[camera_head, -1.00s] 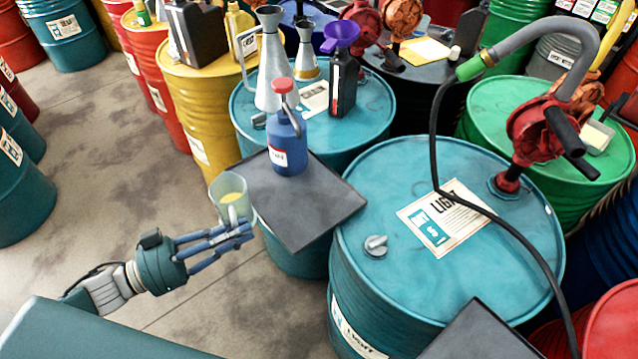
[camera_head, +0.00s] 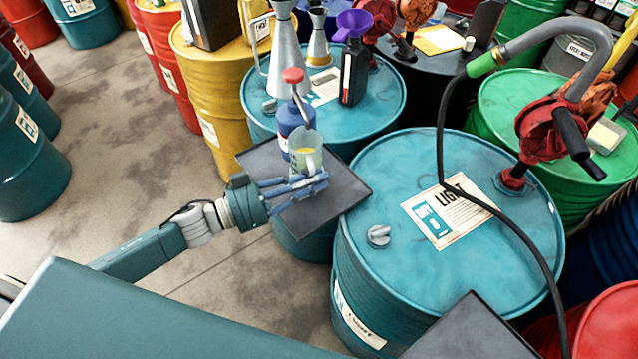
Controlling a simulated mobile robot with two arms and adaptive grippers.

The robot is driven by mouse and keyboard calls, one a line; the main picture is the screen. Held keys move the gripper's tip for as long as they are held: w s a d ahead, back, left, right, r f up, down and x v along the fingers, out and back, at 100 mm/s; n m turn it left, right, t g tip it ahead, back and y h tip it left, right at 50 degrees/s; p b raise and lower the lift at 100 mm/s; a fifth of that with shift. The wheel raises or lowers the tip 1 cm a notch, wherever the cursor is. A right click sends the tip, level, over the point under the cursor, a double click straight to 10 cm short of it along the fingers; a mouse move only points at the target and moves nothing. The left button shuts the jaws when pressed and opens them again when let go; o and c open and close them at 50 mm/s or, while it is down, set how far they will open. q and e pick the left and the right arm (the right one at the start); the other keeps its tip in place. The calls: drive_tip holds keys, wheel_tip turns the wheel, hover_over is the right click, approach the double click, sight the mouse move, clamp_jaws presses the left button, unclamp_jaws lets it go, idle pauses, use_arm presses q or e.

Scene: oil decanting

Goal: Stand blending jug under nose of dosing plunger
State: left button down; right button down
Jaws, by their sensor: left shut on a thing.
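The dosing plunger (camera_head: 291,76) has a red top on a blue bottle (camera_head: 290,118) with a white label. The jug is in front of the bottle in the picture and hides its lower part. Both show over the dark grey tray (camera_head: 352,192). I cannot tell whether the jug touches the tray, and the plunger's nose is hard to make out. My right gripper is out of view.
Metal funnel jugs (camera_head: 284,55) and a black bottle with a purple funnel (camera_head: 352,75) stand on the teal drum (camera_head: 385,105) behind. A red hand pump (camera_head: 540,130) with a hose stands on the near teal drum (camera_head: 400,165). The tray's right part is bare.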

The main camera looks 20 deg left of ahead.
use_arm(q)
drive_tip(key=f, duration=0.2)
drive_tip(key=w+d+p, duration=0.1)
drive_tip(key=shift+f, duration=0.4)
drive_tip(key=shift+s+f, duration=0.1)
drive_tip(key=shift+f, duration=0.15)
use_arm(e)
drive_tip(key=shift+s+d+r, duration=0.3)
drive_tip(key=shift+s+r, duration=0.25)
use_arm(q)
drive_tip(key=c, duration=1.7)
unclamp_jaws()
drive_tip(key=shift+f, duration=0.15)
drive_tip(key=shift+o, duration=0.2)
